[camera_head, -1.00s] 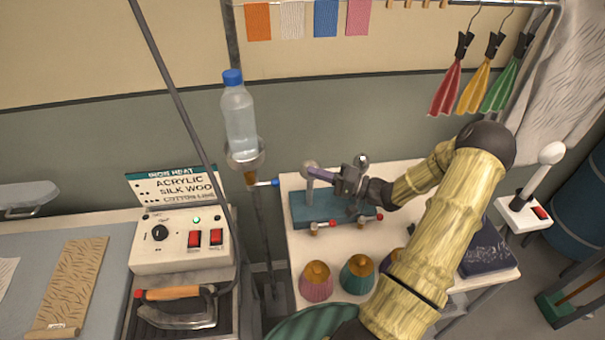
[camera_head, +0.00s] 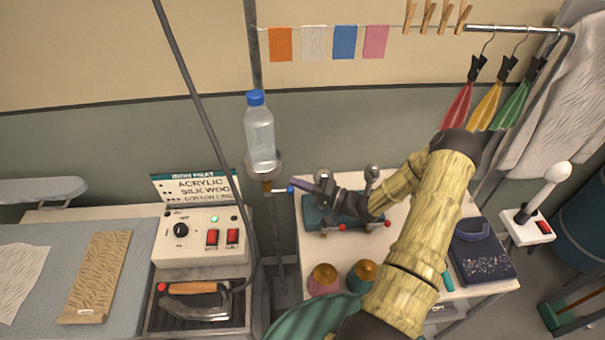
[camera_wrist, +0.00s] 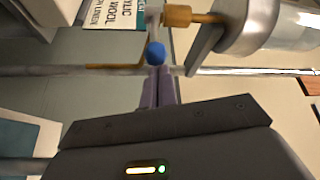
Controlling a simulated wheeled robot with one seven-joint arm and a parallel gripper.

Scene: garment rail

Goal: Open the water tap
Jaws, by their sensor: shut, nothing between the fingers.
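The water tap is a brass fitting (camera_head: 267,186) under an upturned clear bottle (camera_head: 260,138) in a ring holder on a post. Its lever points right in the head view and ends in a blue knob (camera_head: 290,190). The brass fitting also shows at the top of the wrist view (camera_wrist: 183,16), with the blue knob (camera_wrist: 156,53) below it. My gripper (camera_head: 298,183) has purple fingers, shut and empty, with the tips right at the blue knob. In the wrist view the fingertips (camera_wrist: 157,70) are just below the knob; I cannot tell whether they touch it.
A control box (camera_head: 205,238) with red switches and an iron (camera_head: 195,300) stand left of the post. A teal block (camera_head: 312,215) with metal balls lies under my wrist on the white table (camera_head: 310,258). Two domed pots (camera_head: 323,280) stand in front. A grey cable hangs left of the bottle.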

